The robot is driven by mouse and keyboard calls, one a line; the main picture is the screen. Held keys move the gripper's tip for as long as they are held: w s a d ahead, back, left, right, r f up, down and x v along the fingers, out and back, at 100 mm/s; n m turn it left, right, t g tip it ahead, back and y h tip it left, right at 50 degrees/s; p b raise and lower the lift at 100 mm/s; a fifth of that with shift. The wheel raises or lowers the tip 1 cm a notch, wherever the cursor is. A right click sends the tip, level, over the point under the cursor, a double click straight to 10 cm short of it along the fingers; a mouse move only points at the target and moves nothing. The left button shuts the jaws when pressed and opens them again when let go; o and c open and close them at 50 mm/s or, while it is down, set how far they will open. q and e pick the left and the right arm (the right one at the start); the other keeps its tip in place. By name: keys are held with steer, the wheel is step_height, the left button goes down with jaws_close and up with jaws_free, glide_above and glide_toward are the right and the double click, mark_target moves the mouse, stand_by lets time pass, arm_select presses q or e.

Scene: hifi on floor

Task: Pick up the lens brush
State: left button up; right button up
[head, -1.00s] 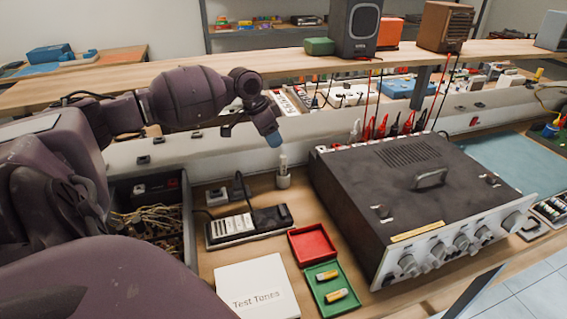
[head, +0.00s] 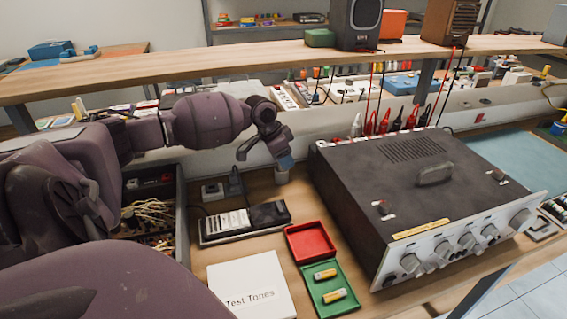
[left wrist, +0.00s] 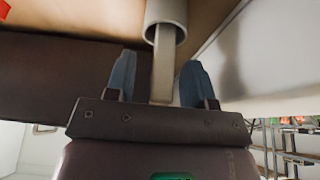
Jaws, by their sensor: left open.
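The lens brush shows in the left wrist view as a flat, pale grey-brown handle (left wrist: 161,72) coming out of a round grey holder (left wrist: 166,14). In the head view the holder (head: 282,176) stands on the bench, left of the amplifier, and the brush is mostly hidden behind my gripper. My left gripper (head: 286,161) is just above the holder. In the left wrist view its two blue fingers (left wrist: 158,82) are open, one on each side of the handle, with gaps showing. The brush's other end is hidden in the holder. My right gripper is not in view.
A large amplifier (head: 410,195) stands close on the right. A black and white device (head: 245,221), a red tray (head: 311,241), a green tray (head: 318,297) with two batteries and a white "Test Tones" case (head: 245,280) lie in front. A raised shelf (head: 270,62) runs behind.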

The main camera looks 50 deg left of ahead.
arm_select(q)
steer(key=shift+c, duration=0.2)
jaws_close()
